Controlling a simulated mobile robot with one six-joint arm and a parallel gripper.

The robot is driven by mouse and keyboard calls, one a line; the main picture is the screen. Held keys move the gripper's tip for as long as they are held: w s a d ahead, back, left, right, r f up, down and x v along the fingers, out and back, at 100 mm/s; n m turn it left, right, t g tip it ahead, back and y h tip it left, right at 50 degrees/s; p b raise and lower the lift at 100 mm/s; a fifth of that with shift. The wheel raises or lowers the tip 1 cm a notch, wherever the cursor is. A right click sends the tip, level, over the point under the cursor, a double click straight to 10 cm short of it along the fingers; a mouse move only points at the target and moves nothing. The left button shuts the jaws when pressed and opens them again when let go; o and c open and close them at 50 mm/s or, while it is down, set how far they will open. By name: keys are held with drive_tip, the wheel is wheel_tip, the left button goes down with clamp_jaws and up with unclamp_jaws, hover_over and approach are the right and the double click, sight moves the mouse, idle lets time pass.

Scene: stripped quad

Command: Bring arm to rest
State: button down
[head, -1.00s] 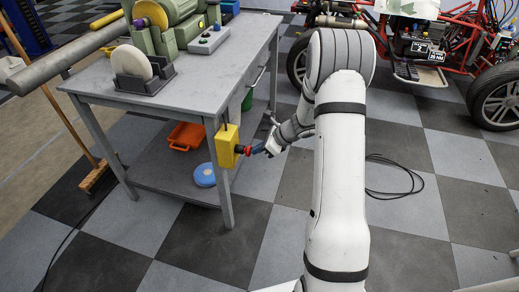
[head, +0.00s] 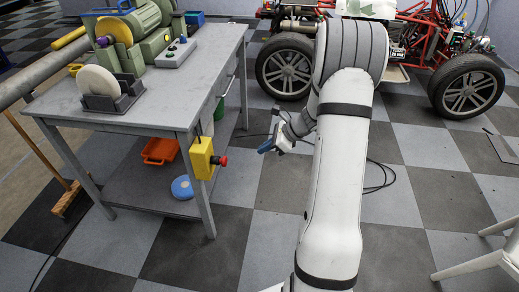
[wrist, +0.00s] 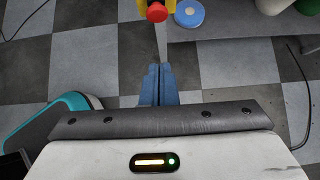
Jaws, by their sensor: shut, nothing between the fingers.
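My gripper (head: 266,147) hangs in the open to the right of the grey workbench (head: 195,95), over the checkered floor. Its blue fingers are together and hold nothing; they also show in the wrist view (wrist: 157,84). A yellow switch box (head: 202,158) with a red knob (head: 222,160) is fixed at the bench's front right leg. The knob also shows at the top of the wrist view (wrist: 156,12), ahead of the fingers and apart from them. My white arm fills the middle right of the head view.
A red-framed buggy (head: 420,35) with black wheels stands behind my arm. A white chair or stool (head: 480,265) is at the lower right. An orange tray (head: 160,150) and a blue disc (head: 182,187) are on the bench's lower shelf. A black cable (head: 380,180) lies on the floor.

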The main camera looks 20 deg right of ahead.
idle(0.3)
drive_tip(key=s+a+r+n+g+h+p, duration=0.1)
drive_tip(key=s+a+r+n+g+p, duration=0.1)
drive_tip(key=s+a+r+n+p, duration=0.5)
drive_tip(key=s+a+r+n+g+h, duration=0.1)
drive_tip(key=s+a+r+n+h, duration=0.2)
drive_tip(key=r, duration=0.8)
drive_tip(key=s+a+r+n+t+h+p, duration=0.1)
drive_tip(key=s+r+n+h+p, duration=0.2)
drive_tip(key=s+r+n+p, duration=0.4)
drive_tip(key=s+r+n, duration=0.6)
drive_tip(key=s+n, duration=0.1)
drive_tip(key=s, duration=0.1)
drive_tip(key=shift+s+a+h+p, duration=0.15)
drive_tip(key=shift+s+h+p, duration=0.2)
drive_tip(key=shift+s+h, duration=0.05)
